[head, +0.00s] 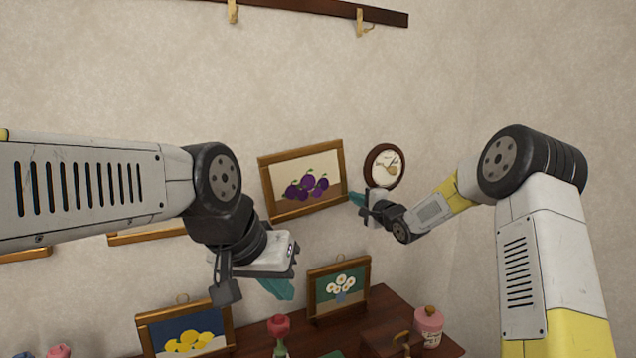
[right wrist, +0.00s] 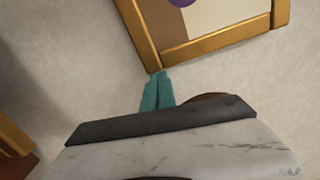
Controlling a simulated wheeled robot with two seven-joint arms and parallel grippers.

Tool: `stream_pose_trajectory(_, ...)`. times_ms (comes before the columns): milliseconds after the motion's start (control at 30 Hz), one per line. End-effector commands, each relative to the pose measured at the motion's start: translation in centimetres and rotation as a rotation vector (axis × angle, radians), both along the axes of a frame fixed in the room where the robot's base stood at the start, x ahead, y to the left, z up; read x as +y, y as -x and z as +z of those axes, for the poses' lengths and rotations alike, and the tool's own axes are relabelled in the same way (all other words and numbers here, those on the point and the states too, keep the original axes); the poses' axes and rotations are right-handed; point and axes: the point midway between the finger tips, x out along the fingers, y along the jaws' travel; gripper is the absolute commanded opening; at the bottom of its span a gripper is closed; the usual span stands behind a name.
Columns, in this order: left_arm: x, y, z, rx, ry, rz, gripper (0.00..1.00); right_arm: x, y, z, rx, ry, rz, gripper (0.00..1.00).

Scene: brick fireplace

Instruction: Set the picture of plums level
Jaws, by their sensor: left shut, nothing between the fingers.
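The picture of plums (head: 306,182) hangs on the wall in a wooden frame. It is tilted, with its right side higher than its left. My right gripper (head: 356,199) is at its lower right corner, fingers together. In the right wrist view the fingertips (right wrist: 157,76) meet the corner of the wooden frame (right wrist: 202,45); I cannot tell whether they press on it. Nothing shows between them. My left gripper (head: 283,290) is shut and empty, below the picture, in front of the lower pictures.
A peg rail (head: 310,7) is above.

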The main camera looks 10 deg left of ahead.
Motion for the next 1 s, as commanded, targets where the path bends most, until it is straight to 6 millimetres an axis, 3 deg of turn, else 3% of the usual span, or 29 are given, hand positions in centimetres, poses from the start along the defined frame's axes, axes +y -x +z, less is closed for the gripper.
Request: stream_pose_trajectory(1000,0.0,0.0,0.0,0.0,0.0,0.0,0.0,1.2,0.8,0.1,-0.002,-0.002,0.003,0.0)
